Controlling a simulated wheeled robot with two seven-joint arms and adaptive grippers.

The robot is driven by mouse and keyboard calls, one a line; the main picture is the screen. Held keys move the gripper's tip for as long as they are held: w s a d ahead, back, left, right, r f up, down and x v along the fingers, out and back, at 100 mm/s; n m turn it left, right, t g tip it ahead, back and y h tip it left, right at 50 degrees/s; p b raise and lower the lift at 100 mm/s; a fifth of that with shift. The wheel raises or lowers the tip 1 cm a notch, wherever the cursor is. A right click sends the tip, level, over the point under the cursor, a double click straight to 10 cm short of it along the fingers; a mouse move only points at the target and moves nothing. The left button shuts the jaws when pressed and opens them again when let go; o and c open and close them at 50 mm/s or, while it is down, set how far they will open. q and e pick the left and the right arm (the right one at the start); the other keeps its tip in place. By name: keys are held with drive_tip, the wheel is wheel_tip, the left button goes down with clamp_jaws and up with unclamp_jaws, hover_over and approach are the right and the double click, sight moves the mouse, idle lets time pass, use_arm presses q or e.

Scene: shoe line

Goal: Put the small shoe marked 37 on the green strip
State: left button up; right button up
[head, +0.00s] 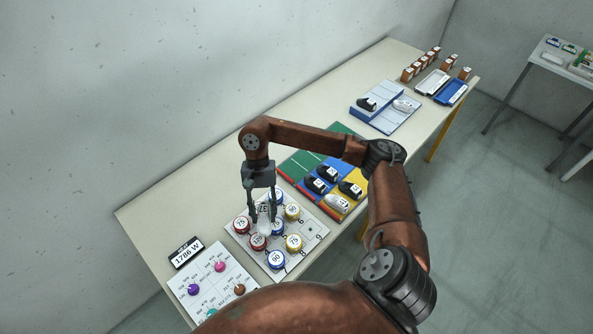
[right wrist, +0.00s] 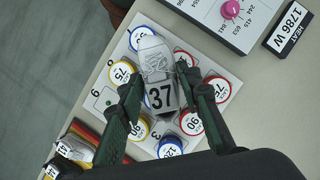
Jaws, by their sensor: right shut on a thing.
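The small white shoe marked 37 (right wrist: 155,58) is between the fingers of my right gripper (right wrist: 161,78), which is shut on it. Its number label faces my right wrist camera. In the head view the right gripper (head: 262,200) holds the shoe (head: 265,221) over a board of round numbered weights; the gap below it is hard to judge. The green strip (head: 301,164) lies on the striped mat, up and right of the gripper in the head view. It looks bare where it shows; my right arm hides part of it. My left gripper is not in view.
The weight board (head: 312,235) carries several red, blue and yellow weights. On the mat, black shoes (head: 327,172) lie on the blue strip, and a black and a white shoe (head: 337,203) on the yellow one. A dial panel (head: 213,282) and a 1786 W sign (head: 186,253) stand nearby.

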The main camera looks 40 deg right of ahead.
drive_tip(key=w+d+m+t+h+b, duration=0.3)
drive_tip(key=d+m+t, duration=0.5)
drive_tip(key=d+m, duration=1.6)
drive_tip(key=w+f+m, duration=0.1)
drive_tip(key=w+f, duration=0.2)
drive_tip(key=w, duration=0.1)
drive_tip(key=w+d+f+m, duration=0.1)
drive_tip(key=w+f, duration=0.2)
drive_tip(key=w, duration=0.1)
drive_tip(key=w+d+f+m, duration=0.1)
drive_tip(key=w+f, duration=0.2)
drive_tip(key=w, duration=0.1)
drive_tip(key=shift+w+d+f+m+y, duration=0.1)
drive_tip(key=shift+w+f+m+y, duration=0.2)
drive_tip(key=shift+f, duration=0.05)
drive_tip(key=shift+x, duration=0.8)
drive_tip(key=f, duration=0.2)
drive_tip(key=shift+d+f, duration=0.25)
drive_tip(key=shift+f, duration=0.05)
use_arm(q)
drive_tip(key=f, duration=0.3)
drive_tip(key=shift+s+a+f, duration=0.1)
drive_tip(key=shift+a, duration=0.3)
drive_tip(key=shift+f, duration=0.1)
